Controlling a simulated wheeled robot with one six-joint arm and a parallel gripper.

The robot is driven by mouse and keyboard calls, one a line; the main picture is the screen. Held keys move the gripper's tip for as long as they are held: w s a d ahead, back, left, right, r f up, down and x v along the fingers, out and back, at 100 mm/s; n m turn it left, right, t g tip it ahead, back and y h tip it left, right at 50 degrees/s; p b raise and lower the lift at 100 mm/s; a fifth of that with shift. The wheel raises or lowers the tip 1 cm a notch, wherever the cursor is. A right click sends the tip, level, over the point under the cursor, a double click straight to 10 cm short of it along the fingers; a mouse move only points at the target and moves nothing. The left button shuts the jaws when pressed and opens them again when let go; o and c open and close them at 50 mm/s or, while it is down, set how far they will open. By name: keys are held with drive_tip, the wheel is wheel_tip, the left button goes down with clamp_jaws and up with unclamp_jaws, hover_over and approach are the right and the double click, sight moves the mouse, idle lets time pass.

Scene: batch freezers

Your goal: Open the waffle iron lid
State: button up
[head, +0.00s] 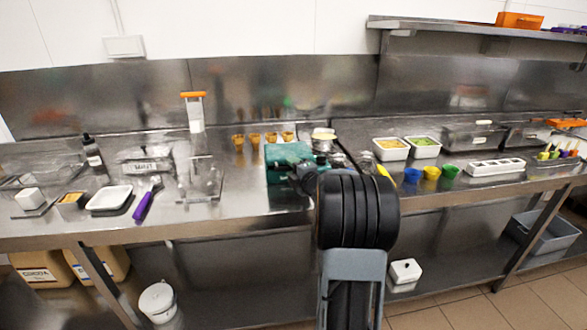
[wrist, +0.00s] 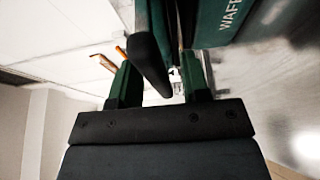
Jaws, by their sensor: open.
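The teal waffle iron (head: 278,156) stands on the steel counter, partly hidden behind my arm in the head view. In the wrist view its teal side (wrist: 224,20) shows at the top, with part of white lettering. A black bar-like handle (wrist: 150,60) runs between the fingers of my gripper (wrist: 160,75). The fingers are open, with a gap visible beside the handle, and do not clamp it. My arm covers most of the gripper in the head view. How far the lid is raised cannot be told.
Several cones (head: 254,139) stand behind the waffle iron. A metal pot (head: 322,144) is close on its right, then white tubs (head: 390,150) and small coloured cups (head: 431,173). A purple-handled tool (head: 143,206) lies to the left.

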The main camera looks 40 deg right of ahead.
drive_tip(key=shift+c, duration=0.2)
clamp_jaws()
idle(0.4)
